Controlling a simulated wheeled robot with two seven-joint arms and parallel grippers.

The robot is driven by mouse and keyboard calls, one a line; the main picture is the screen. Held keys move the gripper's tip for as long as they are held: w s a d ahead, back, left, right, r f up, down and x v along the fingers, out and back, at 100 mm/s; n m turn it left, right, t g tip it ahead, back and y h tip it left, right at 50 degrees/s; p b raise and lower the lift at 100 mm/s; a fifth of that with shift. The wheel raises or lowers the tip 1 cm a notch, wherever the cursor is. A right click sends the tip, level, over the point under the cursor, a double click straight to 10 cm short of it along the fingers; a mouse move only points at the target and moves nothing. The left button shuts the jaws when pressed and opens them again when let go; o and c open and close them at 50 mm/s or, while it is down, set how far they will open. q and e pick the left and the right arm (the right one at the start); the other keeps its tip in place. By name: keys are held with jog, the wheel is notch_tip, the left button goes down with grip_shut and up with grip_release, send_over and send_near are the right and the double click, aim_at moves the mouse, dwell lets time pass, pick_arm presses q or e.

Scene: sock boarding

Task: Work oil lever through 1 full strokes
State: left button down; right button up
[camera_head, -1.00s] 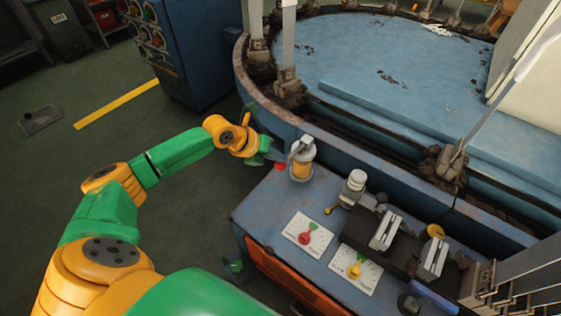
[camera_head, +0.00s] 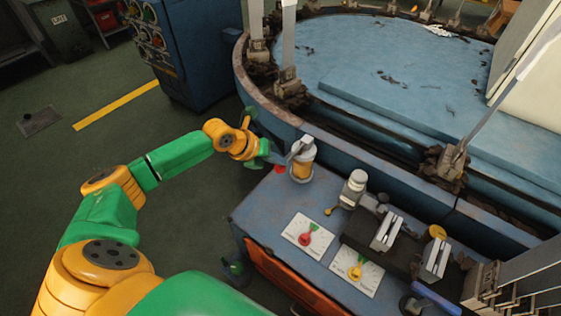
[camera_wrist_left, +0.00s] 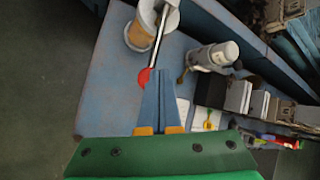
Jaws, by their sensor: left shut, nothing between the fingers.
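The oiler (camera_head: 302,163), a cup of amber oil with a grey cap, stands at the far left corner of the blue bench. It also shows at the top of the wrist view (camera_wrist_left: 140,32). Its thin metal lever (camera_wrist_left: 158,42) runs down to a red knob (camera_wrist_left: 143,77), which also shows in the head view (camera_head: 280,169). My left gripper (camera_wrist_left: 158,71) is shut and empty. Its blue fingertips are right beside the red knob in the wrist view; I cannot tell whether they touch it. My right gripper is not in view.
A grey-white cylinder (camera_head: 354,187) stands right of the oiler. A large round blue machine (camera_head: 400,90) rises behind the bench. Open floor (camera_head: 200,245) lies left.

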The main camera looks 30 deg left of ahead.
pick_arm(q)
jog(key=shift+s+f+b, duration=0.15)
jog(key=shift+f+b, duration=0.8)
jog(key=shift+f, duration=0.4)
dwell(0.9)
jog(key=shift+r, duration=0.15)
dwell(0.4)
jog(key=shift+w+r+p, duration=0.2)
jog(key=shift+r+p, duration=0.9)
jog(key=shift+r, duration=0.2)
jog(key=shift+w+r+p, duration=0.15)
jog(key=shift+r+p, duration=0.9)
jog(key=shift+r, duration=0.25)
jog(key=shift+r, duration=0.1)
jog(key=r+p, duration=0.2)
jog(key=r, duration=0.1)
jog(key=r+p, duration=0.1)
jog(key=p, duration=0.1)
jog(key=shift+w+d+r, duration=0.1)
jog(key=shift+w+r, duration=0.2)
jog(key=shift+r, duration=0.1)
